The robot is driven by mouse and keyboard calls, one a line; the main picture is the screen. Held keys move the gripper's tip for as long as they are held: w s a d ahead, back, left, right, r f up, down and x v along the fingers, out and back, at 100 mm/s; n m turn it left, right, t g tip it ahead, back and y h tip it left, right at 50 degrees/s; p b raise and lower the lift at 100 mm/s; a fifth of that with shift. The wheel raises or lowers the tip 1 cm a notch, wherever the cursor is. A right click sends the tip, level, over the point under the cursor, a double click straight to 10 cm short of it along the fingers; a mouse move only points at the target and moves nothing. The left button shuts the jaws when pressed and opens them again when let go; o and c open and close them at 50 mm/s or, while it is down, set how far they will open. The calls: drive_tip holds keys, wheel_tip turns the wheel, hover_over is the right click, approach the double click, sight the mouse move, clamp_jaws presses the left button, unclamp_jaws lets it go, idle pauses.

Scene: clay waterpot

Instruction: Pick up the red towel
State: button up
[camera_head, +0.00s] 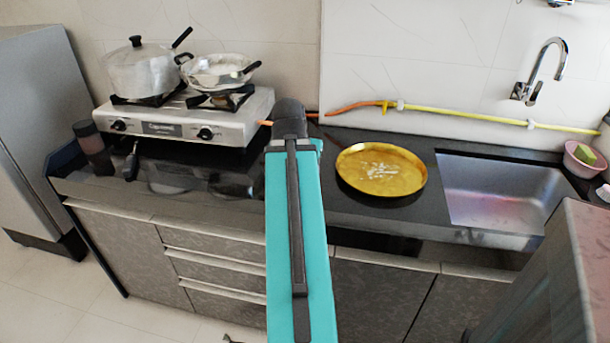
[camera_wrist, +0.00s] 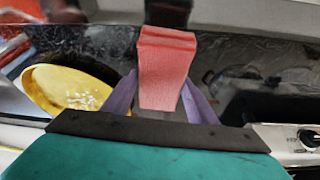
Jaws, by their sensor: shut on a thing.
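The red towel (camera_wrist: 165,68) shows in the wrist view as a folded pinkish-red block. It stands between the two purple fingers of my gripper (camera_wrist: 160,95), which is shut on it. A dark shape lies behind its top edge. In the head view my teal arm covers the gripper and the towel, so neither can be made out there.
A gold plate (camera_head: 381,170) lies on the black counter, with the sink (camera_head: 505,195) to its right. A gas stove (camera_head: 185,118) with two pots (camera_head: 140,72) stands at the left. A yellow hose (camera_head: 460,114) runs along the wall.

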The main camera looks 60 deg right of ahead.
drive_tip(key=shift+s+a+r+b, duration=0.1)
drive_tip(key=shift+s+a+b, duration=1.15)
drive_tip(key=shift+b, duration=2.05)
drive_tip(key=shift+s+a+r+b, duration=0.3)
drive_tip(key=shift+s+a+b, duration=0.3)
drive_tip(key=shift+b, duration=0.45)
drive_tip(key=shift+s+d, duration=0.1)
drive_tip(key=shift+s, duration=0.05)
